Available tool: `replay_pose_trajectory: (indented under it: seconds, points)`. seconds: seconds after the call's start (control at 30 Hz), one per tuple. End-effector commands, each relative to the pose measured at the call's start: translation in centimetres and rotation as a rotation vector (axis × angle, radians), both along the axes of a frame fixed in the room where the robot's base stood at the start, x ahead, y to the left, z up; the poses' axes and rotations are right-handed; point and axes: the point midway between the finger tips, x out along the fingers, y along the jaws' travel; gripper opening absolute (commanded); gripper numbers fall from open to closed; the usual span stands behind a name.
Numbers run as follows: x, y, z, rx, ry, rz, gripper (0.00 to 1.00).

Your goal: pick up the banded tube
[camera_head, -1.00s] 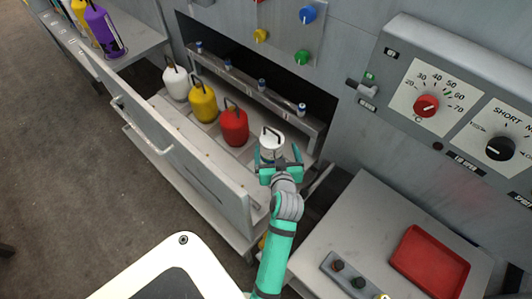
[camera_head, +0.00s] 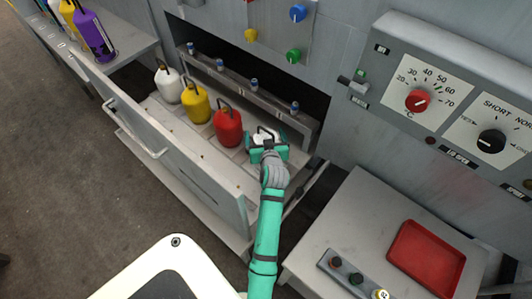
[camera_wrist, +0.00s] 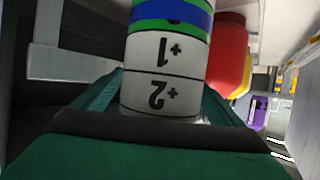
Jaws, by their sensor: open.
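The banded tube (camera_wrist: 165,68) is a white cylinder with blue and green bands and inverted "+1" and "+2" marks in the wrist view. It stands between the fingers of my gripper (camera_wrist: 160,105), and its "+2" end is partly hidden by the gripper body. In the head view, my gripper (camera_head: 267,145) is at the right end of the row in the open drawer. A white container top (camera_head: 263,134) with a dark handle shows there, mostly hidden by the open gripper. I cannot tell whether the fingers touch it.
A red container (camera_head: 228,127) stands close left of my gripper, then a yellow (camera_head: 196,104) and a white one (camera_head: 169,84). A rail (camera_head: 236,80) with blue-topped pegs runs behind. The drawer front (camera_head: 180,150) rises before them. A red tray (camera_head: 427,258) lies right.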

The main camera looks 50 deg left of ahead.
Motion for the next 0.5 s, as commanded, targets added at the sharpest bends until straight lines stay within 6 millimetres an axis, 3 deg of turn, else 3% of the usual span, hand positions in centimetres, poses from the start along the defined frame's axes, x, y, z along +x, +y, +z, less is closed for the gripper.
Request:
replay_pose_trajectory:
  seconds: [0.27,0.5]
  points:
    - [0.17,0.23,-0.09,0.001,-0.001,0.0,0.91]
    - [0.16,0.22,-0.1,0.0,0.0,0.0,0.34]
